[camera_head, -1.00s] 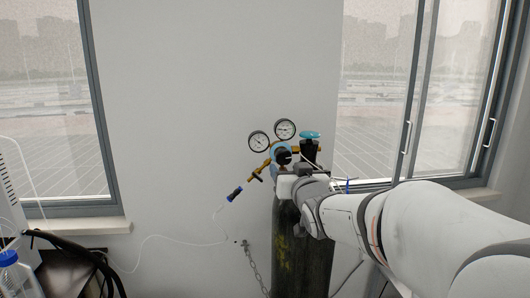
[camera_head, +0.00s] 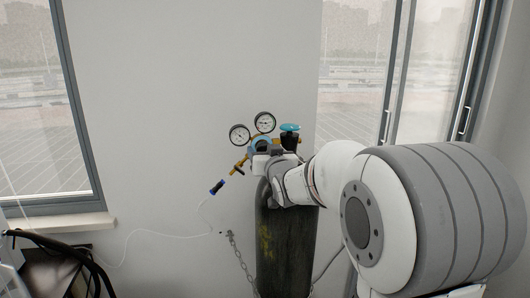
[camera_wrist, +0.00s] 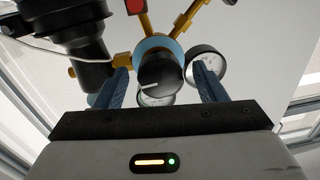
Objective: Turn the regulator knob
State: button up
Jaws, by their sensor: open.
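The regulator knob (camera_wrist: 160,76) is black with a white mark, on a light-blue regulator body (camera_wrist: 158,44). In the wrist view it sits between the two blue fingers of my gripper (camera_wrist: 163,88), which is open, with a gap on both sides. In the head view my gripper (camera_head: 262,162) is at the regulator (camera_head: 262,142) on top of the dark gas cylinder (camera_head: 283,245) and hides the knob. Two round gauges, the left one (camera_head: 240,135) and the right one (camera_head: 265,122), stand above the regulator.
A blue-topped cylinder valve (camera_head: 290,134) stands just right of the regulator. A brass outlet with a black-and-blue hose fitting (camera_head: 217,187) juts to the left, with a thin tube hanging from it. A chain (camera_head: 240,260) runs from the wall. Windows flank the bare wall.

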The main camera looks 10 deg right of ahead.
jog(key=c, duration=0.9)
jog(key=shift+a, duration=0.2)
jog(key=shift+c, duration=0.5)
jog(key=shift+d+f+b, duration=0.15)
jog(key=shift+b, duration=0.35)
jog(key=shift+n+b, duration=0.35)
jog(key=shift+n, duration=0.05)
jog(key=shift+n+g+h+b, duration=0.4)
jog(key=shift+n+b, duration=6.8)
jog(key=shift+b, duration=0.1)
jog(key=shift+r, duration=0.2)
